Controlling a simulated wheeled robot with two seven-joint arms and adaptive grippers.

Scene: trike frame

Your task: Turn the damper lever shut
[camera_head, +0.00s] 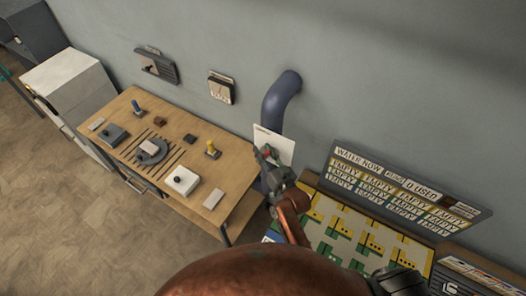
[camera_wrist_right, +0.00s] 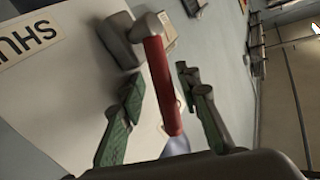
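The damper lever, a red handle on a grey pivot, shows in the right wrist view (camera_wrist_right: 160,85); its red shows small in the head view (camera_head: 266,155). Behind it is a white plate (camera_head: 283,148) on the blue-grey duct pipe (camera_head: 281,95). My right gripper (camera_head: 268,158) is at the plate. Its green-padded fingers (camera_wrist_right: 160,112) are apart, with the red handle between them in the picture and gaps on both sides. I cannot tell how deep the handle sits. My left gripper is out of view.
A wooden table (camera_head: 238,181) with blocks and knobs stands left of the duct. A board with "EMPTY" labels (camera_head: 405,188) stands behind a yellow and green tray (camera_head: 322,205) on the right. A white cabinet (camera_head: 68,75) is at far left. Open floor lies at lower left.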

